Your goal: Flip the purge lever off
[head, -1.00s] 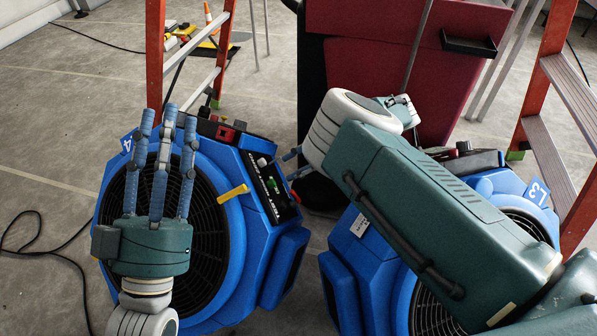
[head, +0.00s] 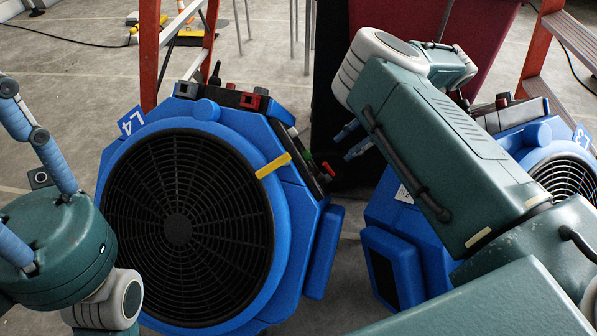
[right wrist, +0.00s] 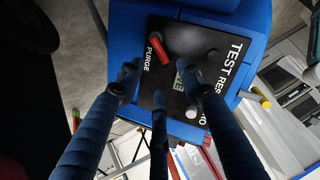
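The blue machine marked L4 (head: 290,225) stands left of centre in the head view, with a dark control panel on its right slope. The red purge lever (right wrist: 160,48) sits beside the word PURGE on the black panel (right wrist: 210,45) in the right wrist view; a small red lever (head: 327,168) also shows in the head view. My right gripper (right wrist: 158,80) has its three fingers extended and spread over the panel, holding nothing. Its blue fingertips (head: 351,141) show right of the panel in the head view. My left gripper (head: 22,150) is open and empty at the left edge, partly cut off.
A second blue machine (head: 395,265) stands at right, partly behind my right arm. Orange ladders (head: 150,55) stand behind. Open concrete floor (head: 60,100) lies at back left.

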